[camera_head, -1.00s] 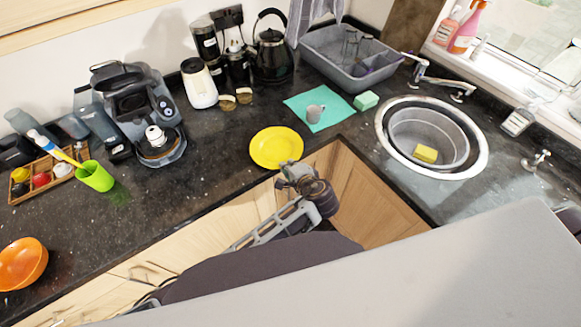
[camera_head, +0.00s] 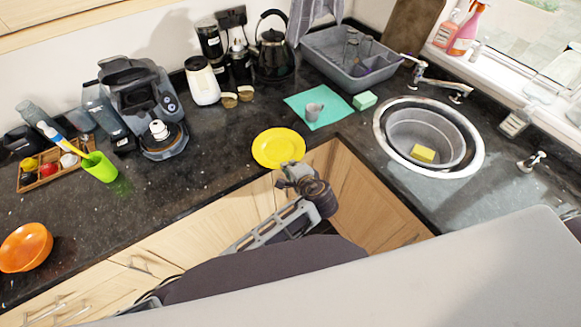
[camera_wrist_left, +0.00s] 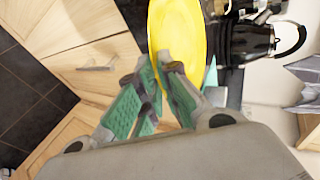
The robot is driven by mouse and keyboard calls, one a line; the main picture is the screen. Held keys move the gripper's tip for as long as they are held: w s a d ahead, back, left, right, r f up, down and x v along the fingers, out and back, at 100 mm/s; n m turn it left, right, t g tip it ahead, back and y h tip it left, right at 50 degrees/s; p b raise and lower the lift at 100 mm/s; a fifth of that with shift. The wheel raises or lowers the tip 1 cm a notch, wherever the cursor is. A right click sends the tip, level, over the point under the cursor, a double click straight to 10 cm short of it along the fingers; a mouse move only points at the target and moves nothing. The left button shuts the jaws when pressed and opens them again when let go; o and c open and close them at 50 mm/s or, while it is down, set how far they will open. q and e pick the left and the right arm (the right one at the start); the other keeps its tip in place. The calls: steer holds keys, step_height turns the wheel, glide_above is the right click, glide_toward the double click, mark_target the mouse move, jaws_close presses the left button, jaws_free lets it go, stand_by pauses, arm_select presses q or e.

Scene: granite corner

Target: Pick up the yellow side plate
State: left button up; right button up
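The yellow side plate (camera_head: 278,146) lies flat on the dark granite counter, close to the inner corner of its front edge. My left gripper (camera_head: 285,172) is at the plate's near right rim in the head view. In the left wrist view the yellow plate (camera_wrist_left: 178,28) stretches up from behind the green-padded fingers of my left gripper (camera_wrist_left: 158,72). Those fingers are apart, with a narrow gap. I cannot tell whether they touch the rim. My right gripper is not in view.
A coffee machine (camera_head: 140,98) stands left, a kettle (camera_head: 272,55) at the back and a round sink (camera_head: 428,138) to the right. Wooden cabinets (camera_head: 350,195) drop below the counter edge.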

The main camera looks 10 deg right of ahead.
arm_select(q)
steer(key=o, duration=0.5)
steer(key=shift+s+r, duration=0.1)
steer(key=v, duration=0.7)
steer(key=shift+s, duration=0.1)
stand_by(0.4)
